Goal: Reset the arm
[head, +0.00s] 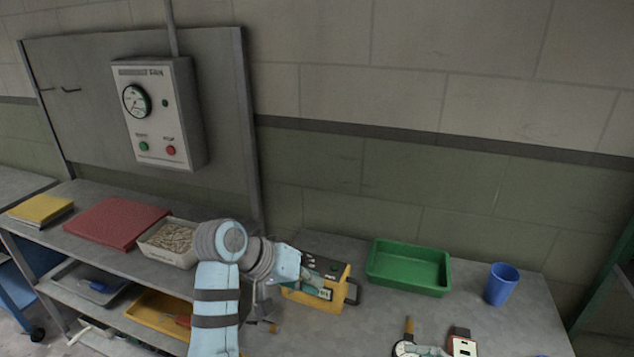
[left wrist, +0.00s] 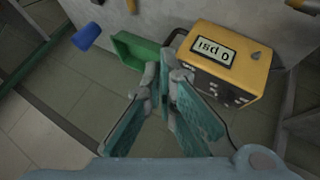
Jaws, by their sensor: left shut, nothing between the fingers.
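My left arm comes up from the bottom of the head view and bends right, ending in my left gripper (head: 318,284). The gripper is in front of a yellow box-shaped device (head: 330,302) and hides part of its front. In the left wrist view the teal fingers (left wrist: 163,82) are together with nothing between them. The yellow device (left wrist: 225,65) also shows there, upside down, its display reading 0 psi. I cannot tell whether the fingers touch it. My right gripper is not in view.
A green tray (head: 408,284) and a blue cup (head: 501,284) stand on the bench right of the device. A gauge (head: 408,347) lies at the front. Left are a parts bin (head: 152,250), a red mat (head: 118,222) and a wall panel box (head: 158,112).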

